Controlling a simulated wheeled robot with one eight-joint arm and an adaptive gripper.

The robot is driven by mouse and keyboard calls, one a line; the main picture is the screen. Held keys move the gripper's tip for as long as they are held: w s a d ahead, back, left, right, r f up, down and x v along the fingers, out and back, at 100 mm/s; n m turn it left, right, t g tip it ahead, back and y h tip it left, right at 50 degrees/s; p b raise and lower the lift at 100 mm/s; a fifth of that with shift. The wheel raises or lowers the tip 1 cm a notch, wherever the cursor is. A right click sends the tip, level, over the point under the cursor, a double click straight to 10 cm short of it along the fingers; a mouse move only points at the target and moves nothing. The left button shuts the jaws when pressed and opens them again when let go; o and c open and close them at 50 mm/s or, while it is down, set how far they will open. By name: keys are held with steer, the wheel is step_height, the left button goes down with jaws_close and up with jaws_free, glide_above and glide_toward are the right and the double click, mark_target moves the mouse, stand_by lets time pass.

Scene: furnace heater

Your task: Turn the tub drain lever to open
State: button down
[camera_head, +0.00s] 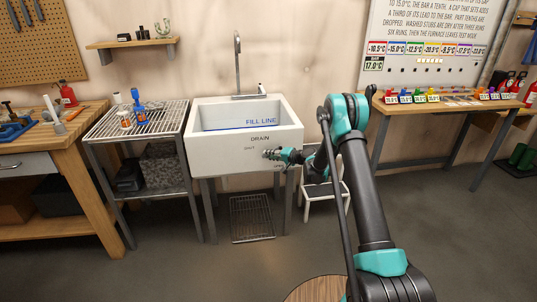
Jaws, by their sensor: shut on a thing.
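The white tub (225,155) stands against the wall, with a blue fill line inside its basin. On its front face are the words DRAIN, SHUT at the left, and a partly covered label at the lower right. My gripper (268,154) reaches in from the right and is at the tub's front, just below the word DRAIN. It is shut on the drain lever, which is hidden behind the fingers. The lever's exact angle cannot be told.
A wire-topped rack (160,119) with bottles stands left of the tub. A white step stool (325,194) is right of it, behind my arm. A floor grate (251,218) lies below. A wooden workbench (455,104) is at the right. Open floor lies in front.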

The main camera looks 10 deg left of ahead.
steer(key=d+f+n+h, duration=0.1)
steer(key=h, duration=0.1)
steer(key=d+f+n+h, duration=0.1)
steer(key=n+h, duration=0.1)
steer(key=h, duration=0.1)
steer(key=w+d+f+n+h, duration=0.1)
steer(key=d+h, duration=0.1)
steer(key=shift+f+n, duration=0.2)
steer(key=shift+n, duration=0.1)
steer(key=shift+w+d+f+n+t+h, duration=0.15)
steer(key=shift+d+n+t+h, duration=0.2)
steer(key=shift+h, duration=0.35)
steer(key=shift+w+d+r+n+t+h, duration=0.15)
steer(key=shift+d+n+h, duration=0.1)
steer(key=shift+d+h, duration=0.35)
steer(key=shift+f, duration=0.15)
steer(key=c, duration=1.4)
jaws_free()
steer(key=shift+c, duration=0.2)
steer(key=shift+a, duration=0.1)
